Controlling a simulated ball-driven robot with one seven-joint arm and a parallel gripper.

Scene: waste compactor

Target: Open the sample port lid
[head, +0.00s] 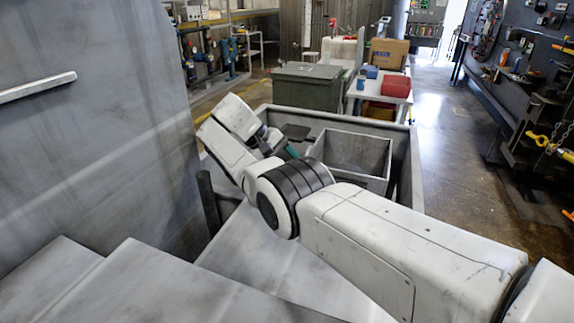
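My white arm reaches across the picture from the lower right. My gripper (283,147) is at its far end, over the left part of a large grey open-topped metal bin (413,168). Only a dark part and a teal tip of it show; my arm hides much of it, so its opening is unclear. A small dark flat piece (297,131) lies just beyond it; I cannot tell whether this is the sample port lid or whether they touch. A grey open box (374,148) stands inside the bin, right of the gripper.
Grey metal panels (90,120) stand close on the left, with stepped surfaces (150,285) below. A dark green lidded bin (308,87) and a white table (378,98) with red and cardboard boxes stand beyond. Tool-hung walls (530,60) line the right. The floor between is clear.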

